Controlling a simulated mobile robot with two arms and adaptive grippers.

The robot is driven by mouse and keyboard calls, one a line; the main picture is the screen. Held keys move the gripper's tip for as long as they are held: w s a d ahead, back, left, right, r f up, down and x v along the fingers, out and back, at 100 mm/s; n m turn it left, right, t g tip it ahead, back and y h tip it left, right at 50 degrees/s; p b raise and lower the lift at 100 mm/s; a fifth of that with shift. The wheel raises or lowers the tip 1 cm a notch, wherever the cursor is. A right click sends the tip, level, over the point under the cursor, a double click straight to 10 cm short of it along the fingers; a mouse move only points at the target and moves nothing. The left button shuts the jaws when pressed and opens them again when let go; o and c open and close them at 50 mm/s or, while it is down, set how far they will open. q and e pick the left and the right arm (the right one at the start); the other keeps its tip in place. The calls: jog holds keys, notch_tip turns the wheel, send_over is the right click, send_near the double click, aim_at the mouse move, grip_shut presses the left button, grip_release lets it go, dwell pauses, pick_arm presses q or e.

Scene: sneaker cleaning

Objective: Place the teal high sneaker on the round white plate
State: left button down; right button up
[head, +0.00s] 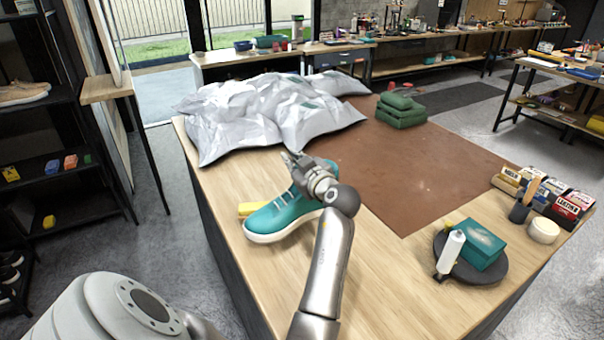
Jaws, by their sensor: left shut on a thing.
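The teal high sneaker (285,215) has a white sole and pale laces. It is at the near left of the wooden table, toe to the lower left. My left gripper (296,162) is shut on its upper part, and my wrist hides some of the collar. I cannot tell whether the sole touches the table. I cannot make out a round white plate. A dark round plate (440,279) at the right bears a teal box (481,245) and a white bottle (450,252). My right gripper is not in view.
A yellow block (250,208) lies behind the sneaker. Crumpled silver bags (255,115) cover the far left. A brown mat (415,175) is mostly clear, with folded green cloths (400,110) behind. A white tub (543,230) and small boxes (568,207) stand at right.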

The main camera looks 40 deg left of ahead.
pick_arm(q)
jog(key=s+a+r+b, duration=0.1)
jog(key=s+a+r, duration=0.1)
jog(key=s, duration=0.3)
jog(key=s+a+r+b, duration=0.1)
jog(key=s+a+r, duration=0.1)
jog(key=s+r, duration=0.3)
jog(key=shift+a, duration=0.35)
jog(key=shift+s+f, duration=0.1)
jog(key=shift+s, duration=0.05)
